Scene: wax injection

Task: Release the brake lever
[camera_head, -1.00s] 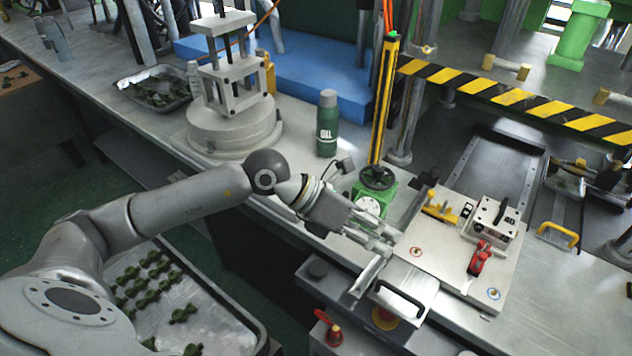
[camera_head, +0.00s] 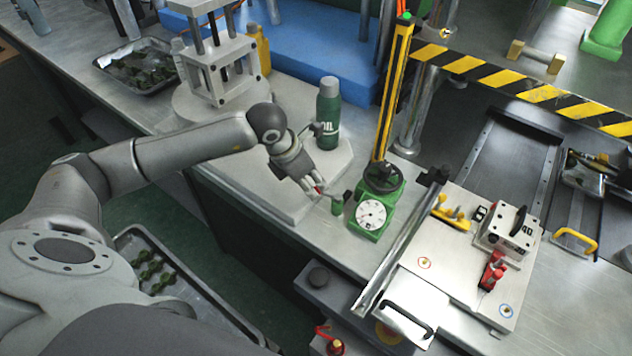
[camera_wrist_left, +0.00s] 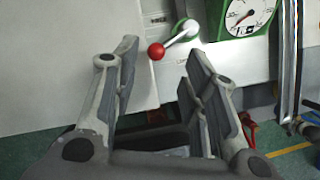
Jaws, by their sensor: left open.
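The brake lever is a short silver rod with a red ball knob (camera_wrist_left: 156,51) on a green pivot (camera_wrist_left: 187,27). In the head view its green pivot (camera_head: 337,205) stands on the bench edge, left of the green dial gauge (camera_head: 370,215). My left gripper (camera_head: 314,190) is open and reaches down beside this lever, partly covering the knob. In the left wrist view the open fingers (camera_wrist_left: 161,52) show on either side of the red knob, with nothing gripped. I cannot tell whether they touch it. My right gripper is not in view.
A green oil bottle (camera_head: 328,115) stands close behind my left gripper. A yellow and black post (camera_head: 393,90) rises behind the gauge. The metal plate (camera_head: 440,262) at right carries a red clamp (camera_head: 492,272). A small red lever (camera_head: 333,345) is at the bottom.

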